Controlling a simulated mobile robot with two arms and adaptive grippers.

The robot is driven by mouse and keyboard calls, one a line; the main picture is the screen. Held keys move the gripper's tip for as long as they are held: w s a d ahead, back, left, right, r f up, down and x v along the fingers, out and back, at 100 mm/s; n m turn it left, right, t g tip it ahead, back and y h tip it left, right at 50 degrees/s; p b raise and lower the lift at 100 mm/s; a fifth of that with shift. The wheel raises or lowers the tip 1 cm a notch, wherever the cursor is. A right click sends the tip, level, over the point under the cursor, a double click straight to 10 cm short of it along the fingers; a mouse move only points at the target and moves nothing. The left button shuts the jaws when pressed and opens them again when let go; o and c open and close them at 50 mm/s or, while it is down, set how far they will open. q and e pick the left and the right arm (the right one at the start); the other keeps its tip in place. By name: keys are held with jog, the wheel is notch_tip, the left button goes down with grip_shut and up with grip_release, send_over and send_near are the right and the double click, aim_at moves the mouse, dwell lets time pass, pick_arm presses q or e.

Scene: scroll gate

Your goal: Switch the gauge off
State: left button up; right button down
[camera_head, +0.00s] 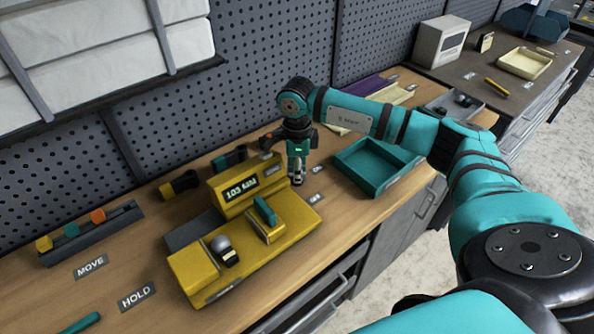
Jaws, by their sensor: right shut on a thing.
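The gauge (236,192) is a yellow box with a lit display of pale green characters. It stands at the back of a yellow fixture (195,273) on the wooden bench. The fixture also carries a teal-topped yellow block (266,222) and a rounded grey and black part (224,249). My right gripper (297,180) points down at the right side of the gauge, its fingers close together. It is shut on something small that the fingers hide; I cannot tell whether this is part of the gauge. My left gripper is not in view.
A teal tray (377,168) lies right of my right gripper. A dark rack (92,233) with coloured handles is at left, near the MOVE (91,266) and HOLD (137,297) labels.

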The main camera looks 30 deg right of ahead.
jog(key=shift+m+b, duration=0.35)
jog(key=shift+m, duration=0.85)
jog(key=c, duration=1.3)
grip_release()
notch_tip(320, 180, up, 12)
jog(key=shift+r, duration=0.1)
